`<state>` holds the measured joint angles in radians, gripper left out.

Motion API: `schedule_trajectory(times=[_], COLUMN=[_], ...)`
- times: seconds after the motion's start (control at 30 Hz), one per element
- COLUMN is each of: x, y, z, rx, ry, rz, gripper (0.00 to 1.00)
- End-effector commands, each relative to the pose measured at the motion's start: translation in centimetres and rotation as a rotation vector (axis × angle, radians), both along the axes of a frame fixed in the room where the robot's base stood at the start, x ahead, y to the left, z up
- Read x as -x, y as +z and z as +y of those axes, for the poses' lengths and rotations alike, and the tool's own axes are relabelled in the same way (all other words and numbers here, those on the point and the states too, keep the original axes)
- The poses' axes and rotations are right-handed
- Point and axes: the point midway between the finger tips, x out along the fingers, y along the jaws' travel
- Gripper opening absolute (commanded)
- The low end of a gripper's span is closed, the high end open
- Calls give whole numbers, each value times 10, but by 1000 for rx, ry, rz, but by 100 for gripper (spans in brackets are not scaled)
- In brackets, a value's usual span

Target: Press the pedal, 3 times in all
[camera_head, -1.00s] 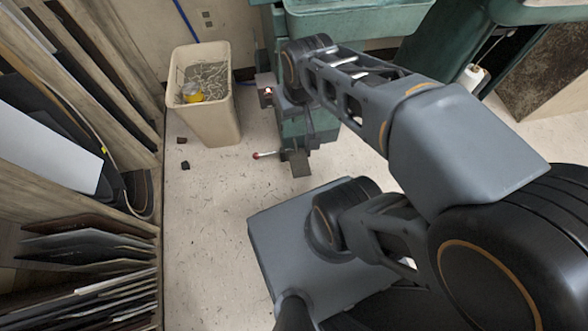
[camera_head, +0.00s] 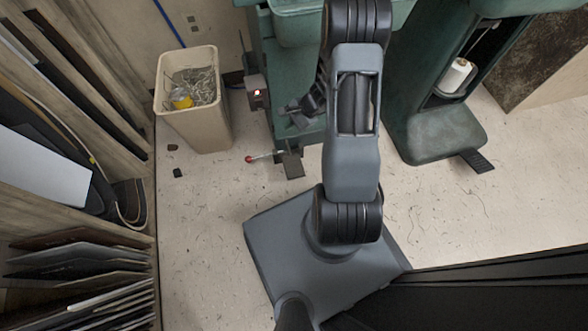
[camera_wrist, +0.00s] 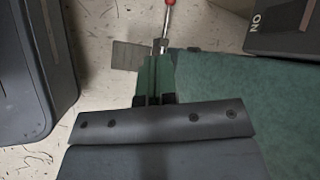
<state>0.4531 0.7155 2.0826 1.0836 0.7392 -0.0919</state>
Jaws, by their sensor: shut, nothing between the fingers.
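A flat grey plate (camera_head: 292,164), pedal-like, sticks out low at the foot of the green machine (camera_head: 290,60), beside a lever with a red knob (camera_head: 249,159). A dark ribbed pedal (camera_head: 477,160) lies on the floor at the right, at the base of another green stand. I cannot tell which one the task means. My gripper (camera_head: 288,110) is shut and empty, in front of the green machine and above the grey plate. In the wrist view my gripper (camera_wrist: 155,99) points toward green metal; the grey plate (camera_wrist: 130,55) and red knob (camera_wrist: 169,3) lie beyond it.
A beige bin (camera_head: 205,125) with scraps stands left of the machine. A switch box with a red light (camera_head: 257,92) is on the machine's side. Racks of sheets (camera_head: 80,265) line the left edge. A thread spool (camera_head: 457,76) sits at right.

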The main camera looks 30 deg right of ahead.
Motion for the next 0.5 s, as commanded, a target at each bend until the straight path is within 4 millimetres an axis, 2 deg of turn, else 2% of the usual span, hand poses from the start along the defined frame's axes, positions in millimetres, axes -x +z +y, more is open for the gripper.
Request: schedule_trajectory(times=[0.03,0.2,0.3,0.4,0.5], x=[4,21,35,48,57], y=[-34,-121,-159,-187,-206], z=[-11,-37,-45,-49,-52], rx=[-41,-127,-157,-176,-187], ry=[-108,-426,-563,-664,-732], rz=[49,167,223,266,295], gripper=[0,0,0,0,0])
